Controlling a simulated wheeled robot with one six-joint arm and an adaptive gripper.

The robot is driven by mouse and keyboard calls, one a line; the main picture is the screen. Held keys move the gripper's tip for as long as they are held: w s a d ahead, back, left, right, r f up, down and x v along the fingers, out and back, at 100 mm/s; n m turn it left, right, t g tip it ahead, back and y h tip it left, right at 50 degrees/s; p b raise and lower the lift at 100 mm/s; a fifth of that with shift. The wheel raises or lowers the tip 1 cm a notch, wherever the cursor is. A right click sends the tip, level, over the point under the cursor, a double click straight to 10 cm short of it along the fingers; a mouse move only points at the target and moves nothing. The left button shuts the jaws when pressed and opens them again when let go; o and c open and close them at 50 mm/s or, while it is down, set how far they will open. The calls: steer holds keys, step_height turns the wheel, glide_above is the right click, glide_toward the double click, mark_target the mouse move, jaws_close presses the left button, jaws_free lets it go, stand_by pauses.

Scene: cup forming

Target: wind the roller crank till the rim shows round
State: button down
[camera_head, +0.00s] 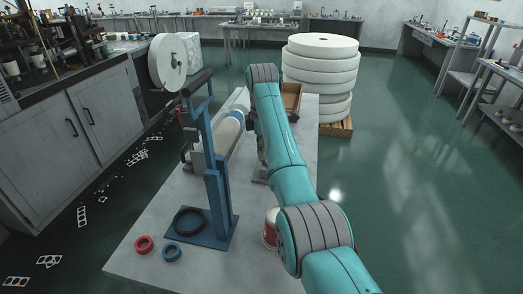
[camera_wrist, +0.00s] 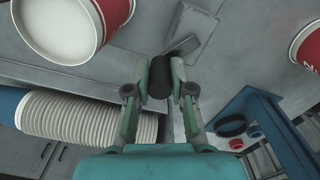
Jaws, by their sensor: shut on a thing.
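In the wrist view, my gripper (camera_wrist: 159,80) is shut on a black crank handle (camera_wrist: 158,76), with one finger on each side. A short grey crank arm (camera_wrist: 182,47) reaches up and right from near the handle. A red cup with a wide white face (camera_wrist: 65,28) is at upper left, partly cut off. Part of another red-and-white thing (camera_wrist: 307,48) is at the right edge. In the head view my own arm hides the gripper and the crank handle.
A blue stand (camera_head: 217,190) rises from the grey table (camera_head: 150,220). A red ring (camera_head: 144,244) and a blue ring (camera_head: 172,253) lie near its base. A row of nested cups (camera_wrist: 85,118) shows at lower left. Large white rolls (camera_head: 320,65) stand beyond the table.

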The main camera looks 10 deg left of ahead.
steer(key=m, duration=0.2)
steer(key=w+d+m, duration=0.1)
steer(key=shift+m, duration=0.4)
steer(key=m, duration=0.1)
steer(key=d+m, duration=0.1)
steer(key=m, duration=0.2)
steer(key=shift+w+d+m, duration=0.25)
steer(key=shift+m, duration=0.05)
steer(key=m, duration=0.1)
steer(key=d+m, duration=0.1)
steer(key=m, duration=0.1)
steer(key=shift+d+m, duration=0.1)
steer(key=shift+m, duration=0.2)
steer(key=shift+s+d+m, duration=0.1)
steer(key=shift+d+m, duration=0.25)
steer(key=shift+m, duration=0.7)
steer(key=shift+s+d+m, duration=0.1)
steer(key=shift+d+m, duration=0.25)
steer(key=shift+m, duration=0.7)
steer(key=c, duration=1)
jaws_free()
